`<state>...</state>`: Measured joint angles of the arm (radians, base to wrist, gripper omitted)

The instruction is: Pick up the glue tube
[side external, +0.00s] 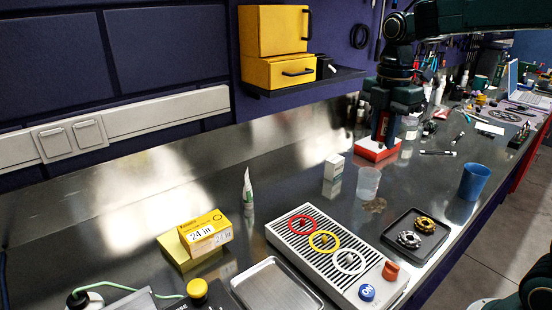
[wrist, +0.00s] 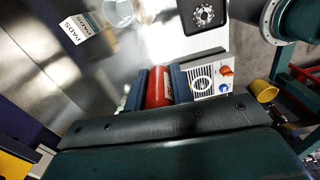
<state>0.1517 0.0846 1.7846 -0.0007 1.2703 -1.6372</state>
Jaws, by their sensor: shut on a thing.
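My gripper (side external: 383,137) is at the back of the bench, pointing down just above a low red and white box (side external: 376,152). It is shut on a red, rounded, tube-like thing (wrist: 158,88), seen between the two dark fingers in the wrist view. I cannot tell whether this held thing touches the box. Its ends are partly hidden by the fingers and wrist. A white tube with a pointed top and green marking (side external: 248,187) stands upright near the back wall, well to the left of my gripper in the side view.
A small white box (side external: 334,167) and a clear cup (side external: 368,184) stand near my gripper. A ribbed device with coloured rings (side external: 329,262), a black tray with cogs (side external: 415,237) and a blue cup (side external: 473,182) lie toward the front. A shelf (side external: 305,83) juts from the wall.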

